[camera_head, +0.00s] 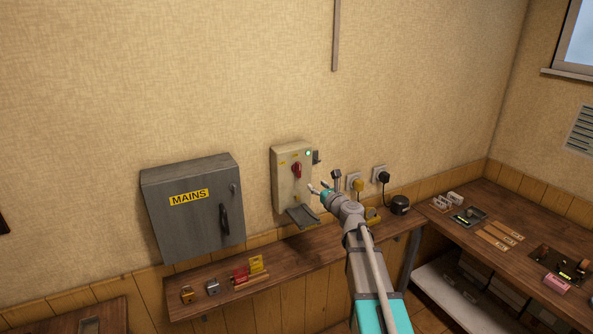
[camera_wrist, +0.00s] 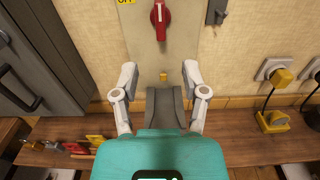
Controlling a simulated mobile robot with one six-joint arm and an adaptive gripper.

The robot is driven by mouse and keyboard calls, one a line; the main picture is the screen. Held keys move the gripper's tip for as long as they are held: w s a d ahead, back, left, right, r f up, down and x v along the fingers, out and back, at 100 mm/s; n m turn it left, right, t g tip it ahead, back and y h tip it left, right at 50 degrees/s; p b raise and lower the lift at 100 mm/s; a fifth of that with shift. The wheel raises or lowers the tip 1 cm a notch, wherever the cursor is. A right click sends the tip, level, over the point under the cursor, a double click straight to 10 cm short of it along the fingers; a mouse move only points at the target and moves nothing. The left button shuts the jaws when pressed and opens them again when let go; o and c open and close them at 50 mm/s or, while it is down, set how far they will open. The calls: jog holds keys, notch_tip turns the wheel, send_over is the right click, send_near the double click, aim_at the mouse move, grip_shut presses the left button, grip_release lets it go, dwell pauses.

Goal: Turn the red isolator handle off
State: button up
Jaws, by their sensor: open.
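The red isolator handle (camera_head: 297,170) sits on the front of a beige wall box (camera_head: 284,193) and looks roughly upright. It also shows in the wrist view (camera_wrist: 160,20), near the top edge, with part of a yellow "OFF" label (camera_wrist: 125,2) to its upper left. A small green light (camera_head: 308,153) glows on the box. My gripper (camera_head: 318,188) is in front of the box, to the right of the handle and a little lower in the head view. In the wrist view its two fingers (camera_wrist: 158,74) are spread apart and empty, below the handle and not touching it.
A grey MAINS cabinet (camera_head: 195,208) with a black handle hangs to the left. A grey sloped tray (camera_head: 302,216) juts out under the box. Sockets with yellow (camera_head: 357,184) and black plugs (camera_head: 383,176) are to the right. Padlocks (camera_head: 187,294) and tags lie on the shelf below.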

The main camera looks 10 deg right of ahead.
aim_at(300, 170)
jog(key=x, duration=1.3)
jog(key=shift+w+a, duration=0.15)
jog(key=shift+w, duration=0.2)
